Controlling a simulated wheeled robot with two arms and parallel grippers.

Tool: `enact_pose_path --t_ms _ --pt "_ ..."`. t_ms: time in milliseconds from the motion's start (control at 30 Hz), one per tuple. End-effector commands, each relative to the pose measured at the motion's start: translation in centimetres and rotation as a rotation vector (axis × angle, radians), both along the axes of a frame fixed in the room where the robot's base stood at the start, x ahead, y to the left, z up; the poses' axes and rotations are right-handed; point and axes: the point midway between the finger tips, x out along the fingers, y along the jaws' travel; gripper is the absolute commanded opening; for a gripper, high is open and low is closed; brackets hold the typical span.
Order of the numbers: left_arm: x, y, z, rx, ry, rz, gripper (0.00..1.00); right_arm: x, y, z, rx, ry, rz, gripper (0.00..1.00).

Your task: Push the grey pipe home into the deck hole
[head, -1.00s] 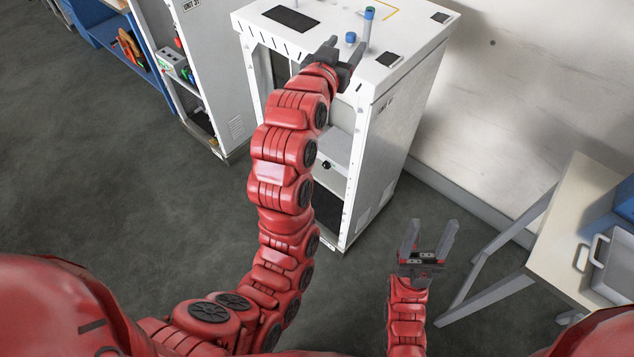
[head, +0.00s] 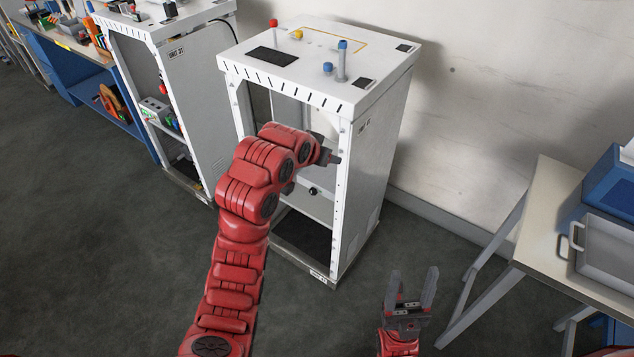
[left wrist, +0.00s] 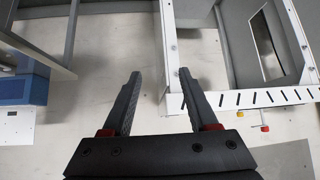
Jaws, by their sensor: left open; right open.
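The grey pipe (head: 342,66) with a blue top stands upright on the deck (head: 300,75) of the near white cabinet. It rises well above the deck; its hole is hidden at its base. My left gripper (head: 334,156) is below deck level by the cabinet's front right post, partly hidden by its own wrist. The left wrist view shows its two fingers (left wrist: 165,100) apart and empty, the right one close to the cabinet's edge. My right gripper (head: 416,290) is open and empty, low in front of the cabinet, away from the pipe.
A short blue-topped peg (head: 327,68), a red-topped peg (head: 273,23) and a yellow piece (head: 297,34) are on the deck. A second cabinet (head: 180,70) stands left. A table (head: 545,225) with a grey tray (head: 610,250) is at right. The floor between is clear.

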Motion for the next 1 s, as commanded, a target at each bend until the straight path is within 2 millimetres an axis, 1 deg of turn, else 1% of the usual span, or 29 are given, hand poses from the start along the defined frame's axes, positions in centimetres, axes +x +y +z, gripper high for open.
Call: enact_pose_path --t_ms 33,100,200,333,500,1000 --pt "-0.1 0.1 -1.4 0.013 0.025 -0.005 0.59 0.0 0.0 -0.4 0.000 0.000 0.000 0.59" --pt "-0.2 0.4 -2.7 0.029 0.055 -0.009 0.59 0.0 0.0 -0.6 0.000 0.000 0.000 0.59" --pt "-0.5 0.7 -4.2 0.048 0.086 -0.014 0.59 0.0 0.0 -0.8 0.000 0.000 0.000 0.59" --pt "-0.7 1.1 -5.5 0.064 0.114 -0.016 0.59 0.0 0.0 -1.0 0.000 0.000 0.000 0.59" --pt "-0.9 1.4 -6.2 0.072 0.132 -0.017 0.59 0.0 0.0 -1.1 0.000 0.000 0.000 0.59" --pt "-0.9 1.4 -6.2 0.073 0.131 -0.017 0.59 0.0 0.0 -1.1 0.000 0.000 0.000 0.59"
